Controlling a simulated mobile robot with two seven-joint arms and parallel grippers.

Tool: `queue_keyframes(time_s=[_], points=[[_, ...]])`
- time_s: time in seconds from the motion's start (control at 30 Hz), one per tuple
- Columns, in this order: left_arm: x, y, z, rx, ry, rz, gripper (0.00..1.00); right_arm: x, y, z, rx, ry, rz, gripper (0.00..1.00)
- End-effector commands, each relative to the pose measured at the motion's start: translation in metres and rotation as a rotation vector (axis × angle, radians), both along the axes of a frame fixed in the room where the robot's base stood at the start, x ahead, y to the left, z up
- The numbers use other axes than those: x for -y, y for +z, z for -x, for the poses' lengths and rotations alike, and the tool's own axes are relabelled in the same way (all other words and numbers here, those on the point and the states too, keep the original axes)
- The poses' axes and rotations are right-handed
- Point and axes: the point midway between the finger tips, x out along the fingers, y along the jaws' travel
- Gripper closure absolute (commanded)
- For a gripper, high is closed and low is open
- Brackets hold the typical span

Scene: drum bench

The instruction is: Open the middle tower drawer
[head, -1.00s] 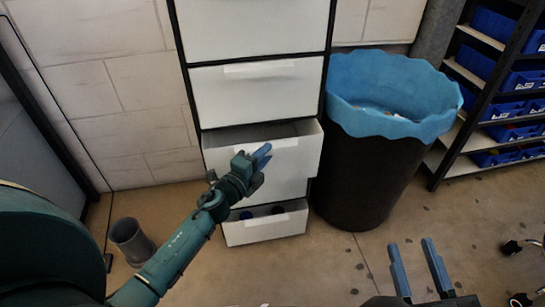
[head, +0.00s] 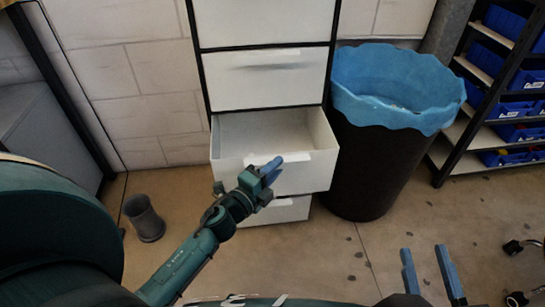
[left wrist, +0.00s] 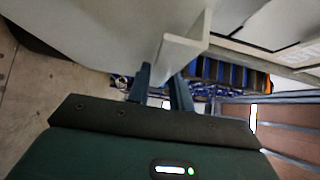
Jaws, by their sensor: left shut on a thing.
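The white drawer tower (head: 265,79) stands against the wall. One of its lower drawers (head: 232,145) is pulled well out, with a bare, empty-looking inside. I cannot tell its place in the whole tower, as the top is cut off. My left gripper (head: 271,168) is at the front of this drawer, shut on its pale handle strip (head: 297,158). In the left wrist view, the fingers (left wrist: 162,88) close around a white edge of the drawer (left wrist: 178,52). My right gripper (head: 428,264) is open and empty over the floor at lower right.
A lower drawer (head: 285,211) shows under the open one. A black bin with a blue liner (head: 395,95) stands close to the right of the tower. A shelf with blue boxes (head: 515,108) is at far right. A grey cup-like bin (head: 144,218) stands on the floor at left.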

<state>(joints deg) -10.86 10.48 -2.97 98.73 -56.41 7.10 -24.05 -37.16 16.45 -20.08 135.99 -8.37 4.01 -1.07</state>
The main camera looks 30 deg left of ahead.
Motion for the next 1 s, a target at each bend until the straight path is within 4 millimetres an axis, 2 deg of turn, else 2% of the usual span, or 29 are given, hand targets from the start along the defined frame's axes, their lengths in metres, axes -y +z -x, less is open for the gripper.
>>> queue_keyframes(time_s=[0.03, 0.23, 0.73, 0.77, 0.93, 1.0], points=[[0.004, -0.007, 0.009, -0.016, 0.003, 0.006, 1.00, 0.000, -0.001, 0.000, -0.001, -0.002, 0.002, 0.64], [0.014, -0.007, 0.024, -0.015, 0.003, 0.003, 1.00, 0.000, -0.005, 0.000, -0.008, -0.004, 0.008, 0.64], [0.017, -0.007, 0.028, -0.015, 0.002, 0.001, 1.00, 0.000, -0.003, 0.000, -0.008, -0.004, 0.008, 0.64], [0.017, -0.007, 0.028, -0.015, 0.002, 0.001, 0.76, 0.000, -0.003, 0.000, -0.007, -0.004, 0.007, 0.64], [0.017, -0.005, 0.027, -0.010, 0.002, 0.001, 0.62, 0.000, -0.001, 0.000, -0.005, -0.005, 0.005, 0.64], [0.017, -0.004, 0.027, -0.008, 0.002, 0.000, 0.60, 0.001, -0.001, 0.000, -0.004, -0.004, 0.004, 0.64]])
